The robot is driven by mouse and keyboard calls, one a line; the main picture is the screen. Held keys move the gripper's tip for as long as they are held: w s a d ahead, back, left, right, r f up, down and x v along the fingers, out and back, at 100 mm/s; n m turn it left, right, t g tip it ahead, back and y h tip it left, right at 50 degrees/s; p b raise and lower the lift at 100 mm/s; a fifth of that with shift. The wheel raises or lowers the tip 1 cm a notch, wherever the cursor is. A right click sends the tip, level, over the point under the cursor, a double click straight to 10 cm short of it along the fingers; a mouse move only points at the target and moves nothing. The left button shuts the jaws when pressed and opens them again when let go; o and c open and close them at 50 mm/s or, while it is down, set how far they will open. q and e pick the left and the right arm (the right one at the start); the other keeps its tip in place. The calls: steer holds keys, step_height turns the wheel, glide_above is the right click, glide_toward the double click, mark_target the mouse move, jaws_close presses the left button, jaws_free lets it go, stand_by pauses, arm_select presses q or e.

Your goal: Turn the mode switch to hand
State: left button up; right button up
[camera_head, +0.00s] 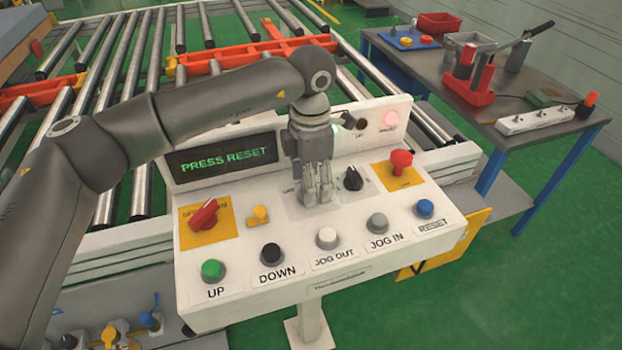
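The white control panel (345,250) stands in front of me. A black rotary knob (352,179) on a light grey plate looks like the mode switch. Its lettering is too small and partly covered to read, so I cannot tell its setting. My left gripper (317,197) points down over the same plate, just left of the black knob and apparently apart from it. Its fingers look close together, with nothing visible held between them. Whether they are open or shut is unclear. My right gripper is out of view.
A display (222,158) reads PRESS RESET, and a red lamp (391,118) glows. A red rotary handle (204,213), a yellow knob (260,214), a red mushroom button (401,160) and a row of push buttons (327,237) surround the gripper. A roller conveyor (125,55) lies behind.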

arm_select(q)
steer(key=shift+r, duration=0.1)
step_height(320, 180, up, 12)
stand_by(0.5)
